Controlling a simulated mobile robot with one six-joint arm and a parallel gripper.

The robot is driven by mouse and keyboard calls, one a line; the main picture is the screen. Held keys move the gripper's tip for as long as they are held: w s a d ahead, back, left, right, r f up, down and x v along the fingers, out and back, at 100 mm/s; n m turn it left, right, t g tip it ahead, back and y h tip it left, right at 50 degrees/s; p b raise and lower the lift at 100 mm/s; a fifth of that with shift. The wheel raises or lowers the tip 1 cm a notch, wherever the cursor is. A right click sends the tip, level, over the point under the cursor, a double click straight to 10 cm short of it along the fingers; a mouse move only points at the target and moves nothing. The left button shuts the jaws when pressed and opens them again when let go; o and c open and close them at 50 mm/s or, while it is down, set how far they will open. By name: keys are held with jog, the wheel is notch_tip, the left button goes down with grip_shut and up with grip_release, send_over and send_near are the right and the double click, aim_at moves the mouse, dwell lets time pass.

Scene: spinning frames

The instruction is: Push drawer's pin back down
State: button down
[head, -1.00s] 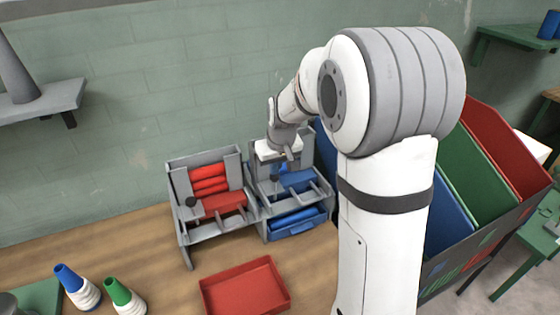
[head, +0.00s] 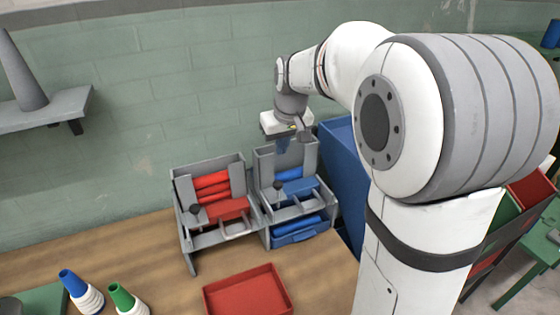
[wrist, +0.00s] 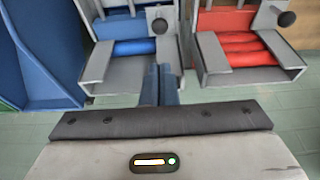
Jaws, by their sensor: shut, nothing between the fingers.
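Two grey frames stand side by side on the wooden table. The left frame (head: 186,238) holds red rolls and has a dark round-headed pin (head: 195,209). The right frame (head: 263,213) holds blue rolls and has its own dark pin (head: 278,185). A blue drawer (head: 299,235) sits low in the right frame. My gripper (head: 284,146) is above the back of the right frame, shut and empty. In the wrist view, its blue fingers (wrist: 160,75) are together, with the right frame's pin (wrist: 159,26) beyond them and the left frame's pin (wrist: 287,18) to the right.
A red tray (head: 245,292) lies on the table in front of the left frame. Blue-topped (head: 76,290) and green-topped (head: 124,297) cones stand front left. A tall blue bin (head: 340,165) rises close to the right frame. Bare table (head: 140,248) lies left of the frames.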

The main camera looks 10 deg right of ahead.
jog(key=shift+v, duration=1.25)
jog(key=s+f+m, duration=0.1)
jog(key=s+f, duration=0.2)
jog(key=s, duration=0.9)
jog(key=s+f+m, duration=0.1)
jog(key=s+f, duration=0.2)
jog(key=s, duration=0.9)
jog(key=shift+d+h, duration=0.3)
jog(key=shift+d, duration=0.1)
